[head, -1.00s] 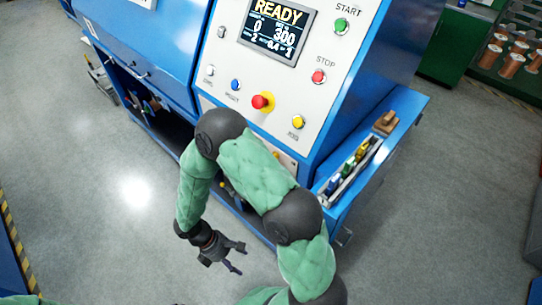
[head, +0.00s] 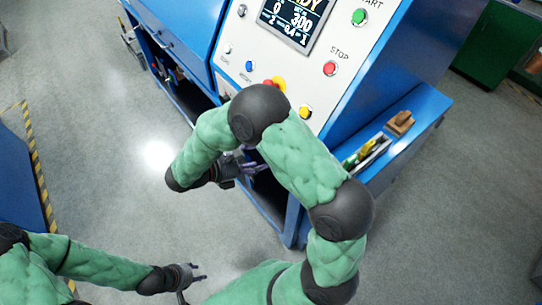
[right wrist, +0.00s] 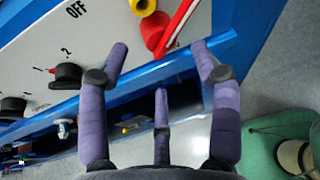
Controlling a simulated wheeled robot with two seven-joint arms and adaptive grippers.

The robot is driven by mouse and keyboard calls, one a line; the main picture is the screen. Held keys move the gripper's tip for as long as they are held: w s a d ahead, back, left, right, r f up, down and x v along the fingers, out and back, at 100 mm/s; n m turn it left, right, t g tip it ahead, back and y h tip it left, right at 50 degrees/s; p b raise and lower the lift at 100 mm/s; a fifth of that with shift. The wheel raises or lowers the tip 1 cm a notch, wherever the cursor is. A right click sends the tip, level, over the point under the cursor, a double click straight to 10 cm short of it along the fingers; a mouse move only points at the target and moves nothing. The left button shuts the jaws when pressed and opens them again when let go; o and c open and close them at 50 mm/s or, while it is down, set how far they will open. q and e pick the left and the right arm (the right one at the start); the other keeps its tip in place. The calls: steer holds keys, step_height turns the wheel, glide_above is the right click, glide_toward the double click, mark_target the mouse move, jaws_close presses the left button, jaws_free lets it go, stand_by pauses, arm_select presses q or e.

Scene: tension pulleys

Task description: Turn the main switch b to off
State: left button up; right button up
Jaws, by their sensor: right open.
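A red rotary handle (right wrist: 165,32) with a white edge sits on the lower panel in the right wrist view, with a yellow part (right wrist: 143,6) just above it. The word OFF is printed to its left. I cannot read a label b. My right gripper (right wrist: 160,65) is open and empty, its purple fingers spread just below the handle with no clear contact. In the head view my right gripper (head: 250,168) is at the machine front, and my forearm hides the lower panel. My left gripper (head: 190,275) is apart from the machine, low at the left, fingers spread.
Black knobs (right wrist: 66,76) sit on the panel left of the handle. Above are push buttons, including a red stop button (head: 330,68), and a display (head: 292,18). A blue side shelf (head: 425,105) juts out at right. The floor at left is clear.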

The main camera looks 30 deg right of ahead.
steer(key=b+x, duration=0.1)
steer(key=x, duration=0.5)
steer(key=shift+f, duration=0.1)
